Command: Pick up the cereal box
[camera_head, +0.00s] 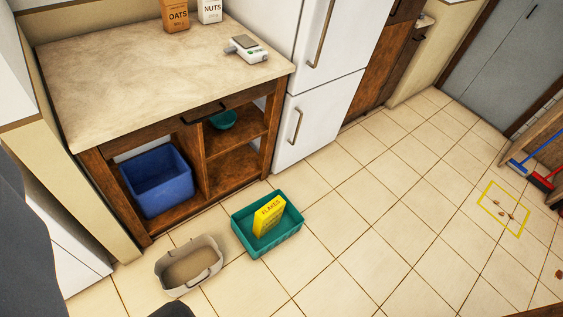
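The cereal box is a yellow box (268,216) with "FLAKES" printed on it. It stands slightly tilted inside a teal crate (284,238) on the tiled floor, in front of the wooden counter. Dark parts at the left edge and the bottom edge look like pieces of my own body. I cannot make out my gripper's fingers in this view, and nothing touches the box.
A beige basket (210,282) stands left of the crate. The counter (120,90) with open shelves holds a blue bin (157,205) and a teal bowl (222,119). A white fridge (325,110) stands behind. The floor right of the crate is clear up to a yellow-outlined square (490,211).

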